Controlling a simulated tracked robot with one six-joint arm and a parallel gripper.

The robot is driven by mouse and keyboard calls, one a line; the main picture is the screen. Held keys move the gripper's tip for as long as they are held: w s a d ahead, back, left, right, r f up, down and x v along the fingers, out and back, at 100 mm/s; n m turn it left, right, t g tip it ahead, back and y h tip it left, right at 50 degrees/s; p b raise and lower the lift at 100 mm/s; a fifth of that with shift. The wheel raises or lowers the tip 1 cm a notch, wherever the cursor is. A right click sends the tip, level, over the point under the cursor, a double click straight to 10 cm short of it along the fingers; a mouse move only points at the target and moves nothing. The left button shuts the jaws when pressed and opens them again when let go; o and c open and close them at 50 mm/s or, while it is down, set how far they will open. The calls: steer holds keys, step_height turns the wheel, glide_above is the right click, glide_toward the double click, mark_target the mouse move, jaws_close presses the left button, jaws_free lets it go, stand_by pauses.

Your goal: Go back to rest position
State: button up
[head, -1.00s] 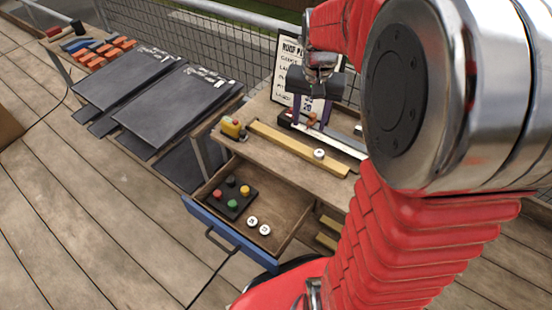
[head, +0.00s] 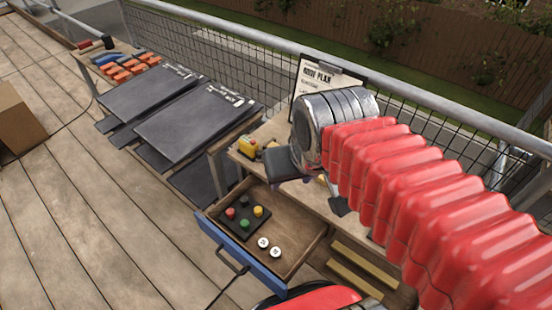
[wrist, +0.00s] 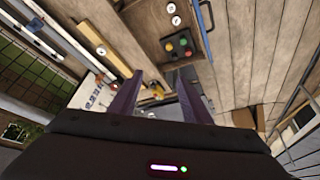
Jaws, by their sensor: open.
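My gripper (wrist: 158,80) shows in the wrist view with its two purple fingers apart and nothing between them. The arm covers the right part of the bench in the head view.
An open blue-fronted drawer (head: 240,256) holds a black block with coloured buttons (head: 243,217) and two white round pieces (head: 269,247). A yellow object (head: 247,146) and the roof plan board (head: 318,85) are on the bench. Dark slabs (head: 195,120) lie left; railing behind.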

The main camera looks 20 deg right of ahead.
steer(key=shift+s+a+f+n, duration=0.1)
steer(key=shift+s+a+n, duration=0.5)
steer(key=shift+s, duration=0.3)
stand_by(0.9)
